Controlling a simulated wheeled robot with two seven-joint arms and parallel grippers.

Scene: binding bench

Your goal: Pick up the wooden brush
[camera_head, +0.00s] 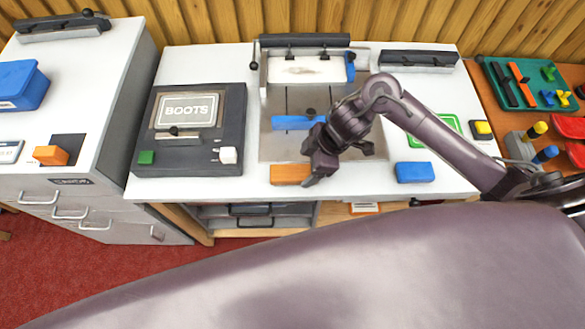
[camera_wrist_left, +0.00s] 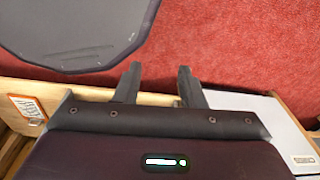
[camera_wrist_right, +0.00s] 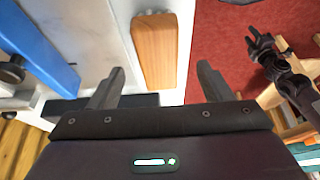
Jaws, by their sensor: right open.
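The wooden brush (camera_head: 289,174) is an orange-brown block lying at the front edge of the white bench, below the grey plate. In the right wrist view the brush (camera_wrist_right: 154,50) lies lengthwise beyond the gap between my fingertips, with a pale fringe at its far end. My right gripper (camera_head: 313,170) is open and empty, just right of the brush in the head view. I see no contact with it. My left gripper (camera_wrist_left: 157,83) is open and empty, over the red floor near a wooden edge; it is outside the head view.
A blue bar (camera_head: 298,122) lies across the grey plate behind the brush. A blue block (camera_head: 414,172) sits to the right. The dark BOOTS machine (camera_head: 190,130) stands to the left. An orange block (camera_head: 51,155) lies on the left cabinet. Red floor (camera_head: 110,265) is in front.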

